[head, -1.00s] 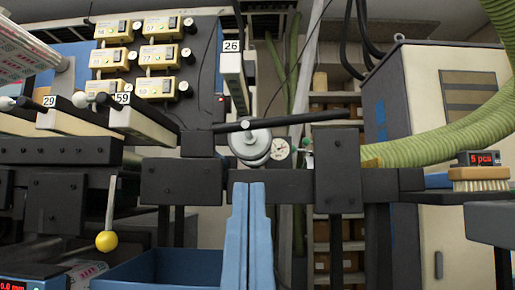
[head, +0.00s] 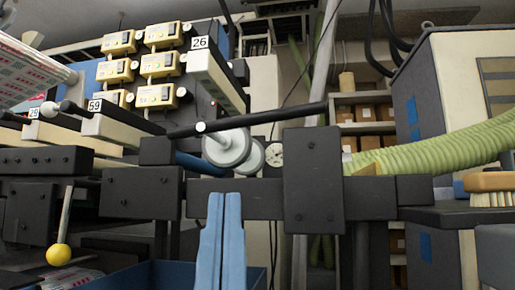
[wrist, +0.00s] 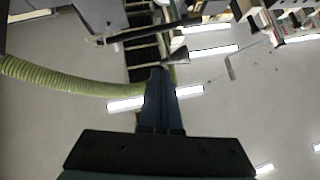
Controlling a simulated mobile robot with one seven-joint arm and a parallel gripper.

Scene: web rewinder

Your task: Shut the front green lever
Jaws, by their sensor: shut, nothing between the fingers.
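My gripper (head: 224,197) shows in the head view as two blue fingers side by side, pointing up, shut and empty. Its fingers appear in front of the dark horizontal beam, below the grey rollers. In the wrist view the fingers (wrist: 160,72) stand together in the middle, with the ceiling and lamps behind. I cannot make out a green lever in either current view. A lever with a yellow ball knob (head: 59,255) hangs down at the lower left of the head view.
A dark upright block (head: 314,180) sits on the beam, right of the gauge (head: 274,155). A ribbed green hose (head: 440,150) runs at the right, above a wooden brush (head: 490,182). Grey rollers (head: 228,148) are behind my fingers. A blue bin (head: 130,275) is at lower left.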

